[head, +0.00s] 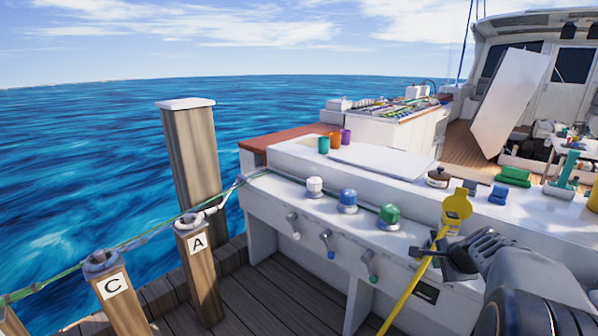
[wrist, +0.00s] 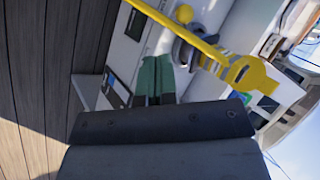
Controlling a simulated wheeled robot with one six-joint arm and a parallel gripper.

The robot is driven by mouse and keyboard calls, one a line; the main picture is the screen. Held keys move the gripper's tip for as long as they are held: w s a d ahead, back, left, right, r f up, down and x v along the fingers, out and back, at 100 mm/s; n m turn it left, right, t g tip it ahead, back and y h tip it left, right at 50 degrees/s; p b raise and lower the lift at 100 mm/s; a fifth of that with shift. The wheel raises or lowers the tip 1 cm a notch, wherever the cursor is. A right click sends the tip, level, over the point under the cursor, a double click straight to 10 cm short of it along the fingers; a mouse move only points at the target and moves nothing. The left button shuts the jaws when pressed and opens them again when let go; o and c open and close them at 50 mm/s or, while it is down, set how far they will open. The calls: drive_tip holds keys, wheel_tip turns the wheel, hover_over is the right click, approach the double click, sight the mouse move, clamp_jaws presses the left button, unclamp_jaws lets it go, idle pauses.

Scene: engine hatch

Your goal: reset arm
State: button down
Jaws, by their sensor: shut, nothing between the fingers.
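My gripper (head: 452,257) is at the right of the head view, in front of the white console (head: 270,225). Its dark fingers are shut and empty. A yellow fitting (head: 457,208) with a long yellow strap or handle stands right by the gripper at the console front. It crosses the top of the wrist view (wrist: 240,72). I cannot tell whether the gripper touches it.
White, blue and green knobs (head: 348,200) line the console, with small levers (head: 327,243) below. Posts marked A (head: 198,255) and C (head: 115,290) carry a green rope at the left. Cups, a brown jar (head: 438,177) and green items lie on top. Deck planks in front are clear.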

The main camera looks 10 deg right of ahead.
drive_tip(key=s+a+r+n+g+y+p, duration=0.2)
drive_tip(key=s+a+r+n+p, duration=0.2)
drive_tip(key=a+r+n+p, duration=0.8)
drive_tip(key=s+a+r+n+g+p, duration=0.2)
drive_tip(key=s+a+r+n+p, duration=0.5)
drive_tip(key=s+a+r+p, duration=0.4)
drive_tip(key=shift+a+h+p, duration=0.4)
drive_tip(key=shift+a+p, duration=0.15)
drive_tip(key=shift+a, duration=0.4)
